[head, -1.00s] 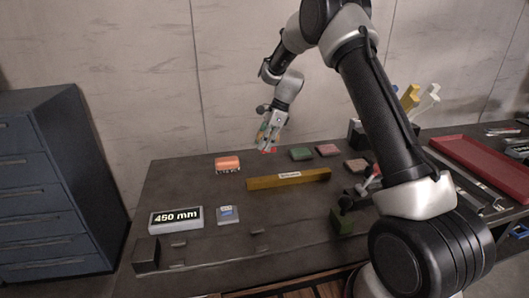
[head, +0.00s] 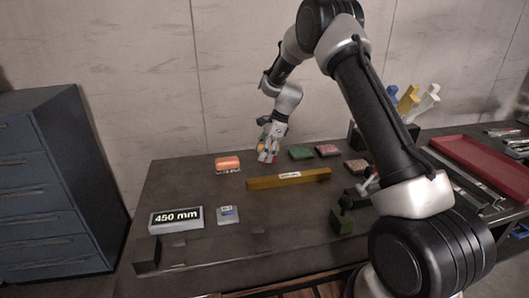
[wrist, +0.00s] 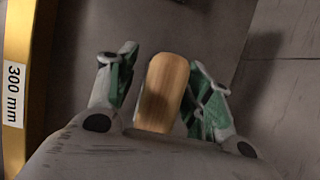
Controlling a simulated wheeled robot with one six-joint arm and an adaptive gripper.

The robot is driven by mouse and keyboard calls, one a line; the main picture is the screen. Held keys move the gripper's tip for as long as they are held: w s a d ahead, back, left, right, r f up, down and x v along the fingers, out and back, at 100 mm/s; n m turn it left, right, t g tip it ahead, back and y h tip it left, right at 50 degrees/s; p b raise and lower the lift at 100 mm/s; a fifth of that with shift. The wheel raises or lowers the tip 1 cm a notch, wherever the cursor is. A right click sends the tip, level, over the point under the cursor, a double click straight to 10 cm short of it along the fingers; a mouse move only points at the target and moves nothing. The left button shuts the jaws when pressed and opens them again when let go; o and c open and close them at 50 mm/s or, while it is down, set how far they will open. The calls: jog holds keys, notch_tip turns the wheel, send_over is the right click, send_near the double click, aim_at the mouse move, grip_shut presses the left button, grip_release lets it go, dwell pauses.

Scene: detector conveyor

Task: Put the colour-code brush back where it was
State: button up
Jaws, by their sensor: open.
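My gripper (head: 267,158) is open, low over the back of the table, just behind the gold bar. In the wrist view its two green-padded fingers (wrist: 163,85) stand on either side of a rounded wooden piece (wrist: 165,90), with dark gaps beside it. This looks like a brush's wooden back or handle; its lower end is hidden by the gripper body. In the head view my gripper mostly covers it, and a bit of red shows at the fingertips. I cannot tell whether the piece touches the table.
The gold bar (head: 262,184), marked 300 mm in the wrist view (wrist: 14,95), lies in front. An orange block (head: 228,162) is to the left; green (head: 301,152) and red (head: 328,150) blocks are to the right. A 450 mm display (head: 176,219) stands at front left.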

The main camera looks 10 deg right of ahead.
jog(key=v, duration=1.2)
jog(key=shift+r, duration=0.2)
jog(key=s+d+r+n+t+h, duration=0.1)
jog(key=s+d+r+n, duration=0.25)
jog(key=s+r, duration=0.5)
jog(key=s+d+r+n+t+h, duration=0.1)
jog(key=s+d+r+n, duration=0.1)
jog(key=s+r+n, duration=0.6)
jog(key=s+d+f+n+t+h, duration=0.1)
jog(key=s+d+n, duration=0.2)
jog(key=s, duration=1)
jog(key=s+d+f+n+t+h, duration=0.1)
jog(key=s+d+n, duration=0.2)
jog(key=s, duration=1)
jog(key=shift+s+d+f, duration=0.15)
jog(key=shift+s+f, duration=0.1)
jog(key=shift+f, duration=0.05)
jog(key=shift+n, duration=0.25)
